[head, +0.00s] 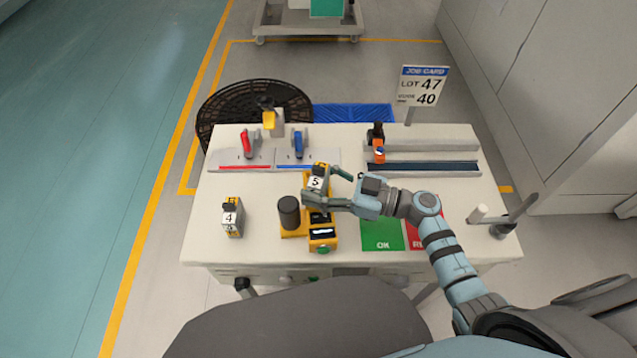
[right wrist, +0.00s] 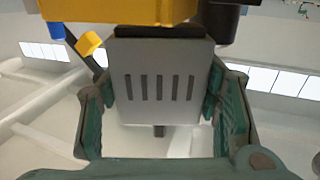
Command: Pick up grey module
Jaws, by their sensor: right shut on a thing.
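A grey module with a white "5" label (head: 315,183) and some yellow on top is between the fingers of my right gripper (head: 322,188), over the yellow station at the table's middle. Another grey and yellow module, labelled "4" (head: 230,217), stands at the table's left. My left gripper is not in view.
A yellow station (head: 322,242) with a small screen stands near the front, beside a dark cylinder (head: 289,212). A green OK mat (head: 382,235) lies to the right. Racks with levers (head: 250,160) and a dark-slotted rail (head: 423,167) line the back. A job card (head: 422,86) stands behind.

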